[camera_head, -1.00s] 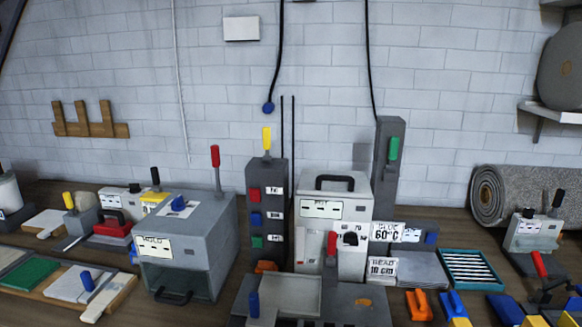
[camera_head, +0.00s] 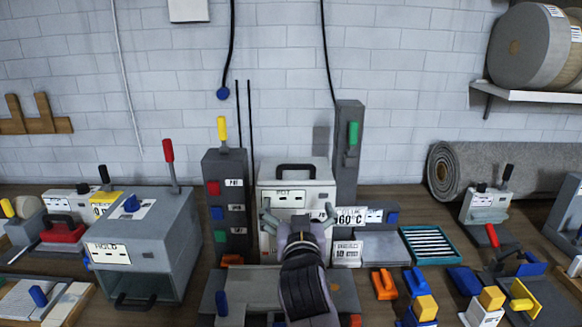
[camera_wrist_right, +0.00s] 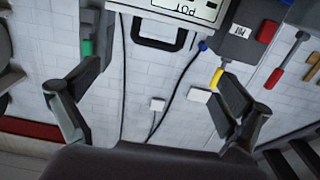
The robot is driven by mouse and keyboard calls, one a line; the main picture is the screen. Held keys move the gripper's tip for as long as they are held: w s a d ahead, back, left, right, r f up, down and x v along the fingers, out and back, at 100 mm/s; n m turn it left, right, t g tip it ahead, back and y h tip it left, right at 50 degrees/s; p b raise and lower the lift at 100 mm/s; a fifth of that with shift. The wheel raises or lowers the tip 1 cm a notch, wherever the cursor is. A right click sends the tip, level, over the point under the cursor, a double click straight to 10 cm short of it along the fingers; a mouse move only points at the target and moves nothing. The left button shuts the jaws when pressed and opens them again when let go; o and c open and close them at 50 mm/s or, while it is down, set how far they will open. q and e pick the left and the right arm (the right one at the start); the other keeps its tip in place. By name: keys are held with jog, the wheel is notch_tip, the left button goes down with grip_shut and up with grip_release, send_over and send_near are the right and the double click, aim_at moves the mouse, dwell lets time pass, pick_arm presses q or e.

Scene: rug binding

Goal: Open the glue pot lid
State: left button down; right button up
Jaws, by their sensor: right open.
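The glue pot (camera_head: 268,192) is a pale box at the middle of the bench. Its top carries a black handle (camera_head: 295,168), and a label is on its front. My right gripper (camera_head: 298,211) is open and empty in front of the pot, its fingers spread and pointing toward it. The gripper and wrist hide much of the pot's lower front. In the right wrist view the scene is upside down: the pot (camera_wrist_right: 185,8) and its handle (camera_wrist_right: 165,42) show beyond the spread fingers (camera_wrist_right: 155,105). My left gripper is not in view.
A grey column with coloured buttons (camera_head: 227,190) stands left of the pot, and a tall post with a green lever (camera_head: 348,150) right of it. A grey box marked HOLD (camera_head: 165,245) is further left. A teal tray (camera_head: 430,243) and coloured blocks lie right.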

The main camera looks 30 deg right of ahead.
aim_at(297, 169)
jog(key=shift+h, duration=0.3)
jog(key=p+x, duration=0.1)
jog(key=x, duration=0.4)
jog(key=r+p+x, duration=0.1)
jog(key=p+x, duration=0.1)
jog(key=x, duration=0.3)
jog(key=p+x, duration=0.2)
jog(key=x, duration=0.4)
jog(key=shift+w+d+r, duration=0.1)
jog(key=shift+r, duration=0.25)
jog(key=shift+w+d+f, duration=0.1)
jog(key=shift+w+d, duration=0.2)
jog(key=shift+w, duration=0.2)
jog(key=shift+c, duration=0.2)
jog(key=c, duration=1.3)
jog(key=shift+c, duration=0.3)
